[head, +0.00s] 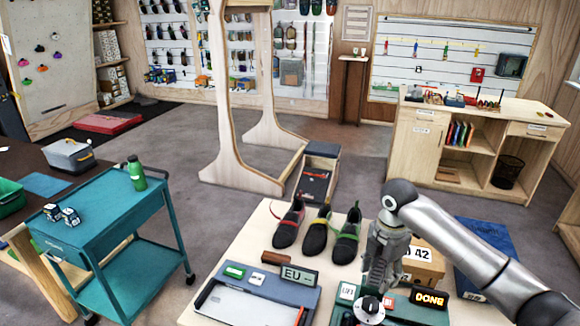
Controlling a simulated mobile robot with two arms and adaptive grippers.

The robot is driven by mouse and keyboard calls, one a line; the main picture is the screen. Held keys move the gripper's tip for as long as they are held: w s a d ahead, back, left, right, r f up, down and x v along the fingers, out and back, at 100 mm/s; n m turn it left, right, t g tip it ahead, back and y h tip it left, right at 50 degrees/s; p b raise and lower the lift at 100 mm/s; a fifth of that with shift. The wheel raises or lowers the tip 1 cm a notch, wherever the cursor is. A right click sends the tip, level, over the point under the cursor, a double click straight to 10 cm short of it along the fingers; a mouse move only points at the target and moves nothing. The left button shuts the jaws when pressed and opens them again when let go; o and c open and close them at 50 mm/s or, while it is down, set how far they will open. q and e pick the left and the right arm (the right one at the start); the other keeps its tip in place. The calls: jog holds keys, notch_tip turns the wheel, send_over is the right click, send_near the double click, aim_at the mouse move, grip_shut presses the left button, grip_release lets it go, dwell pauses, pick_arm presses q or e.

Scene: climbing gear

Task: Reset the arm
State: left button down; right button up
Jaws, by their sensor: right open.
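My right arm comes in from the lower right. Its gripper (378,278) points down over the light wooden table, with its fingers apart and nothing seen between them. It is to the right of three climbing shoes: one with red trim (288,224), one with yellow trim (317,235) and one with green trim (346,236). The gripper hangs just behind a device with a black-and-silver knob (369,309) and a lit "DONE" sign (429,299). A cardboard box marked 42 (424,262) is partly hidden behind the gripper and arm. My left gripper is not in view.
A grey tray device with an "EU" sign (299,275) sits at the table's front left. A teal cart (97,229) with a green bottle (136,172) stands left. A wooden frame (232,150) and a bench (317,172) stand behind. Floor is open toward the counter (480,115).

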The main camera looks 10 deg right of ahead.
jog(key=s+a+f+m+t+y, duration=0.1)
jog(key=s+a+f+m, duration=0.2)
jog(key=s+a+f, duration=0.4)
jog(key=s+a+f+m+t+y, duration=0.1)
jog(key=s+a+f+m, duration=0.4)
jog(key=a, duration=0.4)
jog(key=s+d+r+m+t+h, duration=0.1)
jog(key=s+d+m, duration=0.1)
jog(key=s+m, duration=0.45)
jog(key=s+d+m+t+h, duration=0.1)
jog(key=s+d+m, duration=0.1)
jog(key=s+m, duration=0.45)
notch_tip(320, 180, down, 32)
jog(key=s+n+g+b, duration=0.2)
jog(key=b, duration=0.6)
jog(key=s+d+f+b, duration=0.1)
jog(key=s+f+b, duration=0.2)
jog(key=s+f, duration=0.5)
jog(key=s+d+f+g+b, duration=0.1)
jog(key=s+f+b, duration=0.2)
jog(key=s+f, duration=0.6)
notch_tip(320, 180, down, 7)
jog(key=shift+s+d+f+n, duration=0.1)
jog(key=shift+s+d+n, duration=0.2)
jog(key=shift+d, duration=0.1)
